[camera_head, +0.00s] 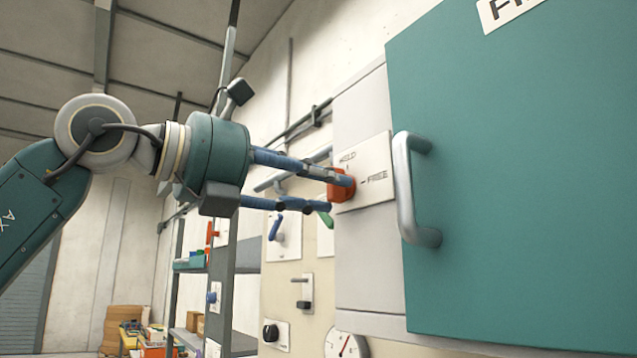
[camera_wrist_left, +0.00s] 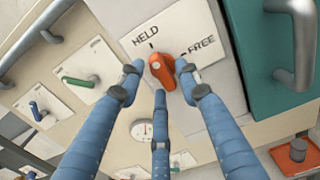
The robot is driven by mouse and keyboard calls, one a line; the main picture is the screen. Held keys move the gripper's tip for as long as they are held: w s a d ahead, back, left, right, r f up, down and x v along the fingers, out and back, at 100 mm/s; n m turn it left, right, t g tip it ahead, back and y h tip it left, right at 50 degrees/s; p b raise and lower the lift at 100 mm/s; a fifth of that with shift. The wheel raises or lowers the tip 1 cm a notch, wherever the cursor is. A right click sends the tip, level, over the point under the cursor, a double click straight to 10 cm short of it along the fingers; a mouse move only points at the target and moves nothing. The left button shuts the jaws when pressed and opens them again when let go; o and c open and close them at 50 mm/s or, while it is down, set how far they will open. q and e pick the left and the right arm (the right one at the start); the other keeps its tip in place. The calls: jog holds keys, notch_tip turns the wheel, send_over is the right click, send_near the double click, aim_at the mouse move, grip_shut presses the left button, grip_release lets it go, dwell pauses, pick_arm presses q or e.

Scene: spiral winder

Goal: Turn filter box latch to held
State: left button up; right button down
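The filter box latch (camera_head: 339,190) is an orange-red knob on a white plate (camera_head: 364,172) marked HELD and FREE. In the left wrist view the latch (camera_wrist_left: 162,72) sits below the HELD mark, with FREE to its right; its exact pointing is hard to tell. My left gripper (camera_head: 334,194) is at the latch, its blue fingers reaching in from the left. In the left wrist view the fingers (camera_wrist_left: 158,77) stand apart around the knob. The right fingertip is close to the knob, and a small gap shows at the left one. My right gripper is not in view.
The teal filter box door (camera_head: 510,200) with a silver handle (camera_head: 405,190) stands just right of the latch plate. Green (camera_wrist_left: 80,80) and blue (camera_wrist_left: 38,112) levers and a round gauge (camera_head: 346,344) are on the panel nearby. A shelf (camera_head: 190,265) stands behind at left.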

pick_arm(q)
jog(key=v, duration=1.2)
jog(key=shift+w, duration=0.1)
dwell(0.4)
